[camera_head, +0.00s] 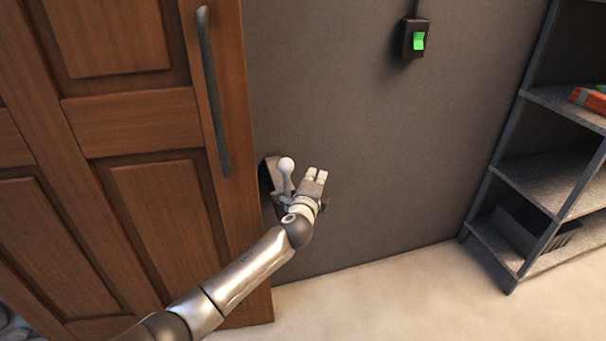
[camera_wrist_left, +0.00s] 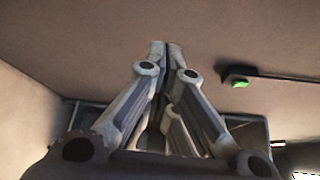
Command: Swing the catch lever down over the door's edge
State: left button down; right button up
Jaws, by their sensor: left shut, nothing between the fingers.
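The brown wooden door (camera_head: 157,125) stands at the left of the head view, with its long dark handle (camera_head: 212,90) near its right edge. The catch lever (camera_head: 286,168), a pale stick with a round knob, stands upright beside the door's edge. Its grey mount (camera_head: 270,176) is on the wall there, partly hidden by the lever and my arm. My left gripper (camera_head: 316,174) is just right of the lever, its fingers together and empty. In the left wrist view the fingertips (camera_wrist_left: 165,45) are close together against the plain wall. I cannot tell whether the gripper touches the lever. My right gripper is not in view.
A black switch box with a green rocker (camera_head: 419,40) is on the dark wall (camera_head: 400,150), above and right of my gripper. A grey shelf unit (camera_head: 543,100) stands at the right. The pale floor (camera_head: 400,300) and the wall between are clear.

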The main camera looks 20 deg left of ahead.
aim_at(287, 187)
pick_arm(q)
jog(key=a, duration=0.1)
jog(key=a+p, duration=0.1)
jog(key=a, duration=0.1)
jog(key=shift+w+a+r, duration=0.1)
jog(key=shift+a+r, duration=0.15)
jog(key=shift+a, duration=0.1)
jog(key=shift+a, duration=0.15)
dwell(0.4)
